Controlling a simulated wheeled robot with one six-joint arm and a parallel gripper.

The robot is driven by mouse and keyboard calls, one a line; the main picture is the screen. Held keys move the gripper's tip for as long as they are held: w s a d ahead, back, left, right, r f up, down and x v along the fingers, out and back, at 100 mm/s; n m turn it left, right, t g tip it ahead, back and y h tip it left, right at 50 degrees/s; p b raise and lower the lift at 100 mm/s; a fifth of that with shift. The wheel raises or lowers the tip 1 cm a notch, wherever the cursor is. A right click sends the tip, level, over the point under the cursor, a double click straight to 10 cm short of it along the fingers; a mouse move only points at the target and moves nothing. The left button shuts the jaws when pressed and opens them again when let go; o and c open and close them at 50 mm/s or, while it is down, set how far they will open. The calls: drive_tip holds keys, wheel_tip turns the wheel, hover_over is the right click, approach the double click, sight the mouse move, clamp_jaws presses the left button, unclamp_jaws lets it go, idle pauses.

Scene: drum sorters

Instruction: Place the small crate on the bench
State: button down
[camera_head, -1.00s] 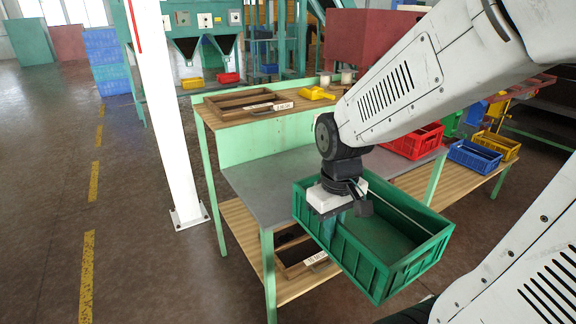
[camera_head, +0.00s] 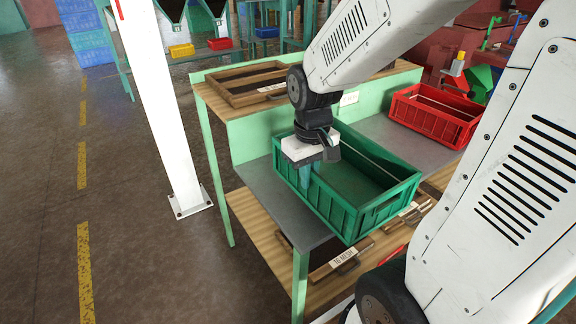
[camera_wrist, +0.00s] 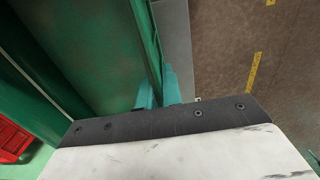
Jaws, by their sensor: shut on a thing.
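The small crate is a green, open, empty box (camera_head: 372,218). My gripper (camera_head: 305,178) is shut on its left wall in the head view. The crate is over the grey top of the bench (camera_head: 262,192), with its front corner near or past the bench's front edge. I cannot tell whether its bottom touches the top. In the wrist view the fingers (camera_wrist: 158,95) grip the green crate wall (camera_wrist: 105,50), and a strip of grey bench top shows beside it. The crate's underside is hidden.
A red crate (camera_head: 436,113) stands on the bench to the right. A wooden frame (camera_head: 250,84) lies on the raised back shelf. A lower wooden shelf (camera_head: 262,235) holds labelled wooden frames. A white post (camera_head: 165,110) stands left of the bench. Bare grey top shows left of the green crate.

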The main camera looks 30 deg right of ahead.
drive_tip(key=w+a+f, duration=0.1)
drive_tip(key=w+f, duration=0.3)
drive_tip(key=w, duration=0.7)
drive_tip(key=shift+a+f, duration=0.3)
drive_tip(key=shift+a, duration=0.1)
drive_tip(key=shift+w, duration=0.1)
drive_tip(key=shift+f, duration=0.15)
drive_tip(key=c, duration=1.6)
unclamp_jaws()
drive_tip(key=shift+o, duration=0.2)
